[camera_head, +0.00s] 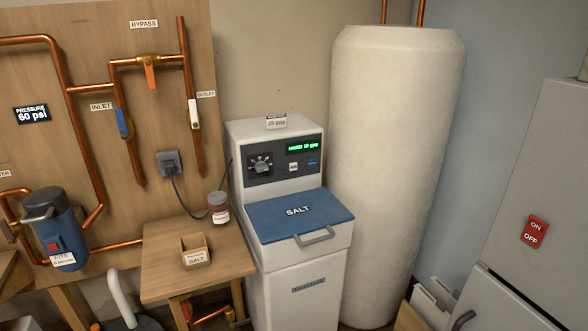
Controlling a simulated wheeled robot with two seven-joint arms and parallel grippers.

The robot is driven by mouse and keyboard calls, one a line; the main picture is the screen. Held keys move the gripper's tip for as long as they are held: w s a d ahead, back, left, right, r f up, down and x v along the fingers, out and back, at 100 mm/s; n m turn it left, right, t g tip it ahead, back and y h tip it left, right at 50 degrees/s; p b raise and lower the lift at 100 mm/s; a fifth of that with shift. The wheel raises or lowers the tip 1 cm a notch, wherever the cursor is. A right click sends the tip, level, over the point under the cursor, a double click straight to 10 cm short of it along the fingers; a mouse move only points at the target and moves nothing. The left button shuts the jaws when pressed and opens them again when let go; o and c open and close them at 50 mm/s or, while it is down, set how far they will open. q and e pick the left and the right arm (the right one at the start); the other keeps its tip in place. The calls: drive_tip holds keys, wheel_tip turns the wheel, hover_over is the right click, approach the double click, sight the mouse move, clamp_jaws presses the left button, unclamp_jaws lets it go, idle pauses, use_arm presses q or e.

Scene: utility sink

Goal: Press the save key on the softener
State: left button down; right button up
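The softener (297,271) is a white cabinet standing in the middle of the head view, with a blue SALT lid (320,222) that is closed. Its dark control panel (278,173) has a round dial (261,165) at the left and a lit green display (303,147) that seems to read HARD 10 gpg. Below the display are a white key (293,167) and a blue key (313,162). Their lettering is too small to read, so I cannot tell which is the save key. Neither of my grippers is in view.
A small wooden table (165,268) with a SALT box (195,251) and a red-labelled jar (219,208) stands left of the softener. A tall white tank (392,150) stands behind right. Copper pipes (88,150) cover the left board. The panel front looks unobstructed.

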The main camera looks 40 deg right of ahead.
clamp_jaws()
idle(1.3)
